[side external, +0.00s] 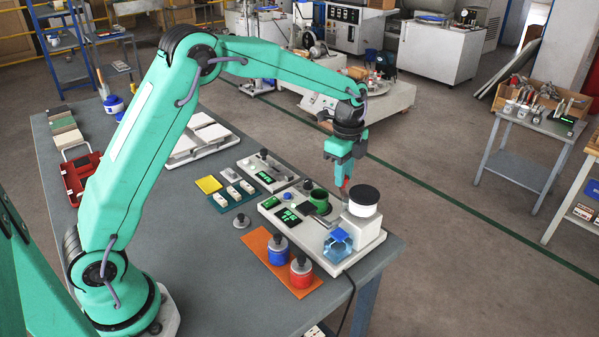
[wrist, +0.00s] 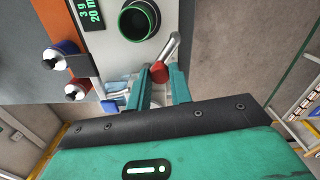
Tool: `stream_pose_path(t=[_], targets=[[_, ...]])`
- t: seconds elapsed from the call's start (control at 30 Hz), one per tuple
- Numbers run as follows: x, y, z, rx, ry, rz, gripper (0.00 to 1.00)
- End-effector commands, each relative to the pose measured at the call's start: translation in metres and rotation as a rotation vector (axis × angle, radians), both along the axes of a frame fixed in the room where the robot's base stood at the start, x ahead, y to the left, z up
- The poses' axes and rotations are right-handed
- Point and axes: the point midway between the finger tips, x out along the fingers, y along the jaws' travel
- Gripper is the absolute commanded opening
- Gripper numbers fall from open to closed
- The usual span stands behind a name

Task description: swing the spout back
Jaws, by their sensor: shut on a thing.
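The spout is a silver tube (wrist: 170,46) with a red tip (wrist: 159,72). It slants beside the dark green cup (wrist: 139,20) in the wrist view, and its end is not over the cup's opening. My gripper (wrist: 161,84) is shut on the spout at its red end, with a teal finger on each side. In the side view my gripper (side external: 345,176) points down over the pale testing unit (side external: 316,240), between the green cup (side external: 319,200) and the black-topped white cylinder (side external: 364,201). The spout is small and partly hidden there.
A blue clear container (side external: 338,242) stands at the unit's front end. A blue jar (side external: 277,251) and a red jar (side external: 301,271) stand on an orange mat (side external: 271,273).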

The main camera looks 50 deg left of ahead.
Motion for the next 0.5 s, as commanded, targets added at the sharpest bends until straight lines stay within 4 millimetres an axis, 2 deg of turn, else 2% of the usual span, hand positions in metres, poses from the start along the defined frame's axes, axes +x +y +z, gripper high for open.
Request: stream_pose_path(t=[0.27, 0.5], targets=[[0.005, -0.004, 0.001, 0.000, 0.000, -0.110, 0.00], [0.011, -0.011, 0.001, 0.000, -0.001, -0.292, 0.00]])
